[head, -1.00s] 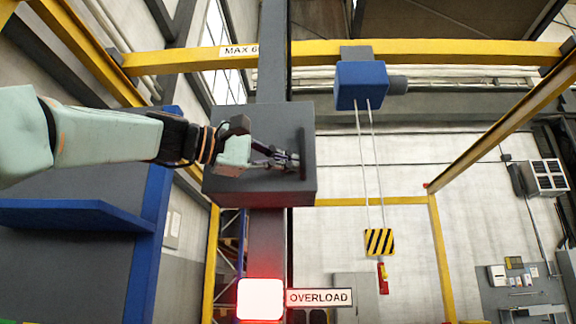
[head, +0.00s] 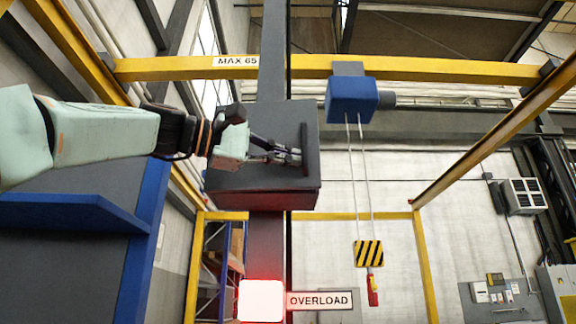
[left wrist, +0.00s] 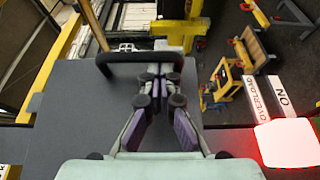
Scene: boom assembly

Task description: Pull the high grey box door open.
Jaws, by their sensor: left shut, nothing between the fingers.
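The high grey box (head: 235,182) is fixed on a grey post in the middle of the head view. Its door front looks closed, with no gap that I can make out. A dark bar handle (head: 304,140) stands upright at the door's right side. In the left wrist view the handle (left wrist: 120,58) crosses above my fingertips. My left gripper (head: 292,156) is shut and empty, its fingertips at the handle. I cannot tell whether they touch it or are hooked behind it. The left wrist view also shows the gripper (left wrist: 162,78). My right gripper is not in view.
A lit red-white lamp (head: 261,300) and an OVERLOAD sign (head: 319,300) are below the box. A blue hoist (head: 351,99) with a striped hook block (head: 368,254) hangs to the right. A blue shelf frame (head: 75,213) stands at the left.

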